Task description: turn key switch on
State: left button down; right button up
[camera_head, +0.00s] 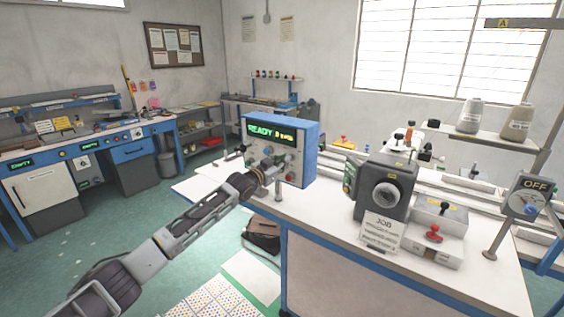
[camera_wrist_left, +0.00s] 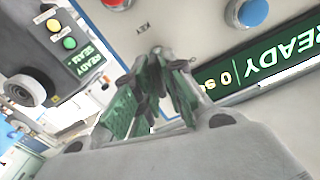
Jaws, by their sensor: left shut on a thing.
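The blue control box (camera_head: 311,150) stands on a post at the white table, with a green display (camera_head: 271,132) reading READY. My left gripper (camera_head: 268,171) reaches the lower part of its front panel. My right gripper is not in view.
A red button (camera_wrist_left: 116,3) and a blue button (camera_wrist_left: 252,12) sit close to the fingers on the panel. A dark sewing machine head (camera_head: 384,188) stands to the right on the white table (camera_head: 325,222). An OFF switch box (camera_head: 530,196) is at far right.

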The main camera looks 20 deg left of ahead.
pick_arm(q)
jog(key=shift+m+p, duration=0.4)
jog(key=shift+m, duration=0.6)
jog(key=shift+m+p, duration=0.4)
jog(key=shift+m, duration=0.4)
jog(key=shift+d+f+m, duration=0.1)
jog(key=shift+m, duration=0.6)
jog(key=shift+m+p, duration=0.4)
jog(key=shift+f+m, duration=0.1)
jog(key=shift+m, duration=0.2)
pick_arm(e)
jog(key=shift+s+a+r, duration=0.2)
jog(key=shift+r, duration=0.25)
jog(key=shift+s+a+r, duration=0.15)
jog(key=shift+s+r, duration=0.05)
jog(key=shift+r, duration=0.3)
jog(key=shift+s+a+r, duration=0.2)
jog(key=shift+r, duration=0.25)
